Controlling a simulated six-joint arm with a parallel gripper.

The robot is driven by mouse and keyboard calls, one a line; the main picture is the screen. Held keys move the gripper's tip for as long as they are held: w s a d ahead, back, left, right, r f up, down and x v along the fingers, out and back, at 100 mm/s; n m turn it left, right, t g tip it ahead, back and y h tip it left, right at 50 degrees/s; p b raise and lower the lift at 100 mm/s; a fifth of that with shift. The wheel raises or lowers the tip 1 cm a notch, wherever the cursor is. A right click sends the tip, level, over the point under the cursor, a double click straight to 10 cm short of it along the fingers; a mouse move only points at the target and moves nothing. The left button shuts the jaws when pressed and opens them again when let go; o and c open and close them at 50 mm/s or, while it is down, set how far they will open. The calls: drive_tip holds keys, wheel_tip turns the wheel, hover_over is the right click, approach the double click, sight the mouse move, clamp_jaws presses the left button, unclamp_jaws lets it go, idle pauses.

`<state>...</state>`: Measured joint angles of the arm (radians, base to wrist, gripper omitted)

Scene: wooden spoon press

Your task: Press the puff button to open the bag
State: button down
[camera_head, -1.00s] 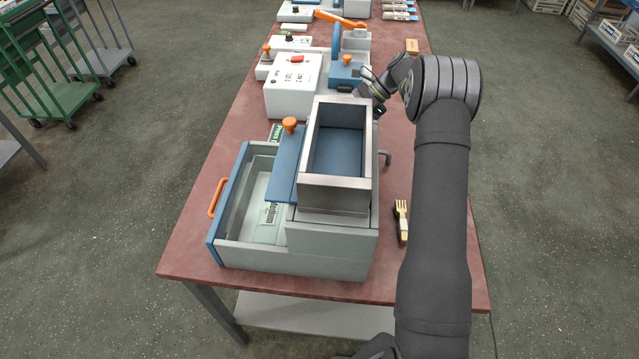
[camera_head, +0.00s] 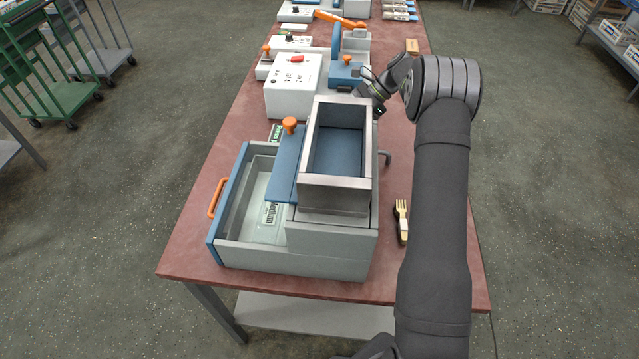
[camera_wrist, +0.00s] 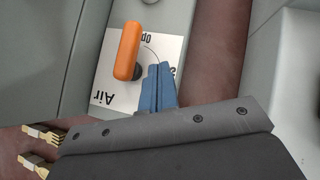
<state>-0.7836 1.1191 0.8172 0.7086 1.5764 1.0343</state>
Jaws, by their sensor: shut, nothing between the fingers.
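My gripper (camera_wrist: 160,68) shows in the wrist view with its blue fingers shut and empty. The fingertips are just beside an orange lever (camera_wrist: 127,50) on a white label reading "Air", partly covered by the fingers. I cannot tell whether they touch it. A white box (camera_head: 290,98) with a red button (camera_head: 297,58) stands behind the hopper. No button here is legibly marked puff. A clear bag marked "Medium" (camera_head: 270,213) lies in the open drawer; I cannot tell whether its mouth is open.
The steel-rimmed hopper (camera_head: 305,180) stands above the drawer (camera_head: 228,249). A blue plate with an orange knob (camera_head: 290,124) is at its left. Wooden forks (camera_head: 402,220) lie on the red table (camera_head: 190,245). More machines stand behind. The table's right strip is fairly clear.

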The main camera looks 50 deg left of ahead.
drive_tip(key=shift+r, duration=0.1)
idle(0.3)
drive_tip(key=shift+s+d+r+m+t+h, duration=0.15)
drive_tip(key=shift+d+r+m+t+h, duration=0.1)
drive_tip(key=shift+r+m+t+h, duration=0.25)
drive_tip(key=shift+s+d+r+m+t+h, duration=0.1)
drive_tip(key=shift+d+r+m+t+h, duration=0.15)
drive_tip(key=shift+m+t, duration=0.4)
drive_tip(key=t, duration=0.1)
drive_tip(key=r+m+t+h, duration=0.1)
drive_tip(key=r+m+t, duration=0.1)
drive_tip(key=shift+s+d, duration=0.3)
drive_tip(key=shift+d, duration=0.1)
drive_tip(key=s+a+r+n+t+y, duration=0.1)
drive_tip(key=s+a+r+n+t, duration=0.1)
drive_tip(key=s+t, duration=0.3)
drive_tip(key=s+a+r+n+t+y, duration=0.1)
drive_tip(key=s+a+r+n+t, duration=0.1)
drive_tip(key=s+a+r+t, duration=0.2)
drive_tip(key=s+a+t, duration=0.1)
drive_tip(key=s, duration=0.2)
drive_tip(key=shift+s+a+r, duration=0.2)
drive_tip(key=shift+s+r, duration=0.05)
drive_tip(key=shift+r, duration=0.05)
drive_tip(key=shift+f, duration=0.1)
drive_tip(key=shift+f, duration=4.3)
drive_tip(key=shift+f, duration=0.1)
